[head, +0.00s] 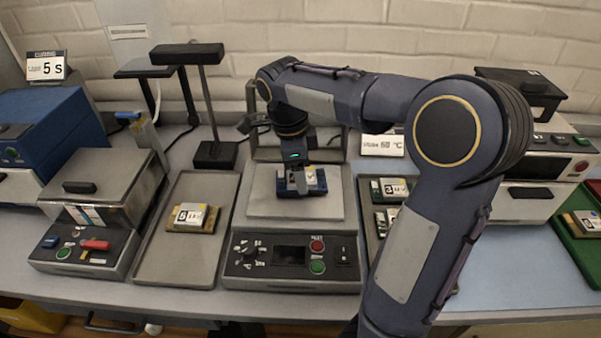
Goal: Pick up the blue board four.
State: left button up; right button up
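A blue board (320,184) with a white and yellow label lies on the light plate of the middle machine. The label's number is partly hidden by my gripper, so I cannot read it. My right gripper (298,187) points down from above, with its fingers at the left half of the board. I cannot tell whether the fingers are closed on it or just around it. My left gripper is not in view.
A tan board (187,218) lies in a grey tray (165,262) on the left. Green boards (392,187) lie in another tray to the right, partly behind my arm. A lamp-like stand (214,153) rises behind left. A green tray (579,236) is at far right.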

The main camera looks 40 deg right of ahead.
notch_tip(320, 180, up, 2)
jog(key=shift+r, duration=0.2)
jog(key=s+a+r, duration=0.9)
jog(key=s+r, duration=0.1)
jog(key=s, duration=0.1)
